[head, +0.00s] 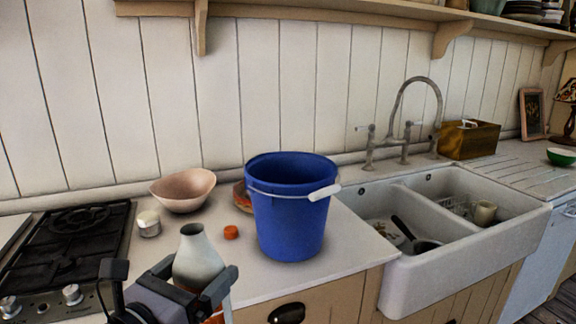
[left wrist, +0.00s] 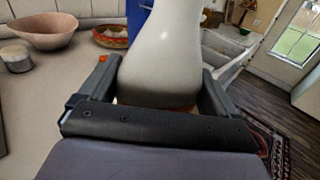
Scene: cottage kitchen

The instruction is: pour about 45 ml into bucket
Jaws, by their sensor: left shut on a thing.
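A blue bucket (head: 289,210) with a white handle grip stands upright on the counter, left of the sink. My left gripper (head: 178,283) is shut on a pale grey-white bottle (head: 197,258), whose open neck points up. The bottle is roughly upright, in front of the bucket and to its left, apart from it in the head view. In the left wrist view the bottle (left wrist: 163,50) fills the space between the fingers and hides most of the bucket (left wrist: 135,18). What is inside the bottle and the bucket is hidden. My right gripper is not in view.
A pink bowl (head: 183,190), a small white-lidded jar (head: 149,224) and an orange cap (head: 231,232) lie left of the bucket. A patterned basket (head: 242,197) is partly behind it. A gas hob (head: 66,250) is at left, a double sink (head: 440,225) at right.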

